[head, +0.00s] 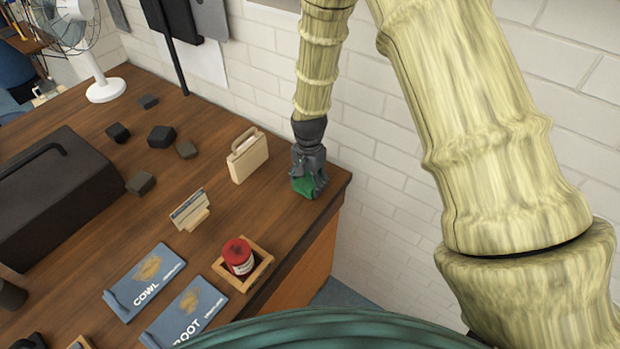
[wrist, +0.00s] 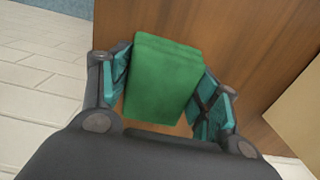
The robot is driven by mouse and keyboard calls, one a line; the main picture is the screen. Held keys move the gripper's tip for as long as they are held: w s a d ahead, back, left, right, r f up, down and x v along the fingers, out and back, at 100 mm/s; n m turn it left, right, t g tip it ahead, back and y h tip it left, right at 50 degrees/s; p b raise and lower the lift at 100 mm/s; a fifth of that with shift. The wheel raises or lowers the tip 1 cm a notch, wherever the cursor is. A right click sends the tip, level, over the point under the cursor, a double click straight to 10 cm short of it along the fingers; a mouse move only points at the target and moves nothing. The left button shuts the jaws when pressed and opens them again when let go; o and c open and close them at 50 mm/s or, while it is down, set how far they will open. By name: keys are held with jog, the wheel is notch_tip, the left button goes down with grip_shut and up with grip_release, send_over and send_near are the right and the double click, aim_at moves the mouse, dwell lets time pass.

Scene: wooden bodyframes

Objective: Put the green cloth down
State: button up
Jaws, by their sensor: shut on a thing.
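The green cloth (head: 304,187) is a small folded piece at the right end of the wooden table, near its back corner. My gripper (head: 309,178) points down over it, with the fingers around the cloth. In the wrist view the folded cloth (wrist: 163,82) sits between the two teal-padded fingers of my gripper (wrist: 165,95), and the brown tabletop (wrist: 240,50) shows around it. I cannot tell whether the cloth touches the table or is slightly above it.
A cream box with a handle (head: 248,155) stands left of my gripper. A small card stand (head: 190,210), a red-lidded jar (head: 238,256) in a wooden tray (head: 262,266), blue packets (head: 145,283) and dark blocks (head: 161,136) lie further left. The table's right edge is close.

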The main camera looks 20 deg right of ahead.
aim_at(309, 180)
jog(key=shift+f, duration=0.1)
jog(key=o, duration=1.1)
jog(key=shift+o, duration=0.2)
notch_tip(309, 180, up, 12)
jog(key=b, duration=0.4)
jog(key=shift+d, duration=0.1)
dwell(0.3)
